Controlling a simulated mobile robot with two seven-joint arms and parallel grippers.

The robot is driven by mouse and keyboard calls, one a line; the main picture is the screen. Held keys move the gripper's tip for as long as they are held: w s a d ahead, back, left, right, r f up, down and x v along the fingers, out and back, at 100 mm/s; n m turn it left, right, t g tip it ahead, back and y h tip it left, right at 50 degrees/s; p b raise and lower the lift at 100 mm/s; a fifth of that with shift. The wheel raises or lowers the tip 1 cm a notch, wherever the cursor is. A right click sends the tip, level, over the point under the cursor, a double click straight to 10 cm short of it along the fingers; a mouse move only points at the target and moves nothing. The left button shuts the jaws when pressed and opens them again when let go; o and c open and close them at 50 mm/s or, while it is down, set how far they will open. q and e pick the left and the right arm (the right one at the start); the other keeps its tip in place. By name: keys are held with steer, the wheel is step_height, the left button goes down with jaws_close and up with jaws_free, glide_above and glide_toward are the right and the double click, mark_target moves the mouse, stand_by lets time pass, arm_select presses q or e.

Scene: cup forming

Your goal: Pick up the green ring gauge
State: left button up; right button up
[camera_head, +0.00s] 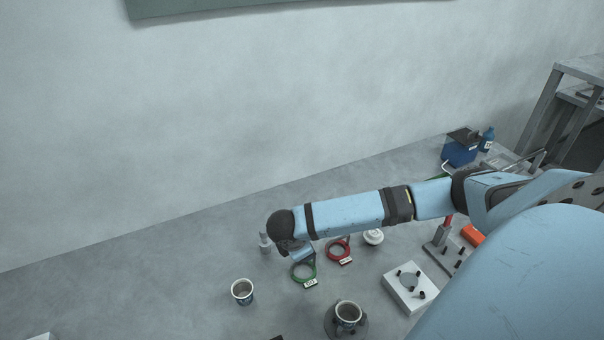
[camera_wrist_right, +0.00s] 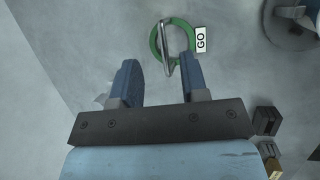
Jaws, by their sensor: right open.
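The green ring gauge (camera_head: 294,274) lies on the grey surface in the head view, with a white tag on its lower edge. In the right wrist view the green ring (camera_wrist_right: 154,42) lies just beyond the fingertips, with its "GO" tag to the right. A thin metal bar crosses the ring there. My right gripper (camera_wrist_right: 159,66) is open and empty, its two blue fingers apart below the ring in that view. In the head view my right gripper (camera_head: 298,252) is above and beside the ring, partly hidden by the wrist. My left gripper is not in view.
A red ring gauge (camera_head: 331,252) lies to the right of the green one. A cup (camera_head: 242,291) stands front left; another cup (camera_head: 348,313) sits in a round grey holder. A white block with knobs (camera_head: 400,291) is at right.

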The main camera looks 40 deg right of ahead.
steer(key=x, duration=0.5)
steer(key=a+x, duration=0.1)
steer(key=x, duration=0.1)
steer(key=shift+d+f+p, duration=0.2)
steer(key=shift+f+p, duration=0.2)
steer(key=shift+f, duration=0.15)
jaws_close()
steer(key=shift+r, duration=0.1)
